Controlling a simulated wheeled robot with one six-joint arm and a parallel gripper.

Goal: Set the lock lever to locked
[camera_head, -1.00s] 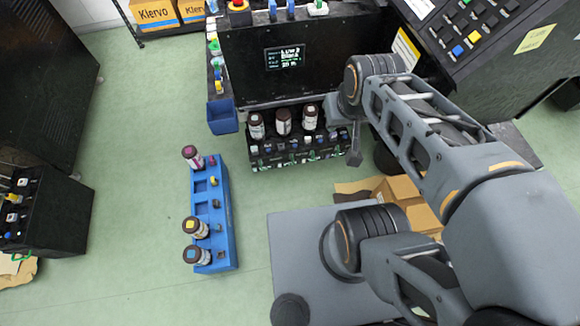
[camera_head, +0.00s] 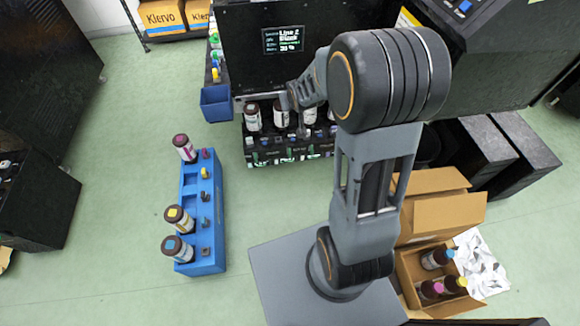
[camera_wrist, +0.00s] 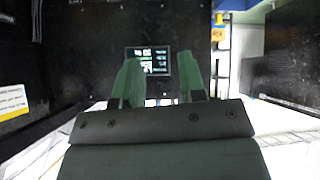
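I cannot pick out the lock lever in either view. The black ink machine (camera_head: 235,60) stands at the back with a lit screen (camera_head: 283,40). Several bottles stand in a row at its lower front, including a dark-capped one (camera_head: 253,118); my arm partly hides the row. My wrist reaches in front of this row, and the fingers are too small to read in the head view. In the wrist view my gripper (camera_wrist: 160,78) has two greenish fingers standing apart with nothing between them. They point toward the machine's dark face and its blurred screen (camera_wrist: 149,61).
A blue rack (camera_head: 212,225) with three bottles stands on the green floor, left of centre. A small blue bin (camera_head: 217,108) hangs at the machine's left. An open cardboard box (camera_head: 408,265) with bottles lies lower right. Open floor (camera_head: 120,170) lies left of the rack.

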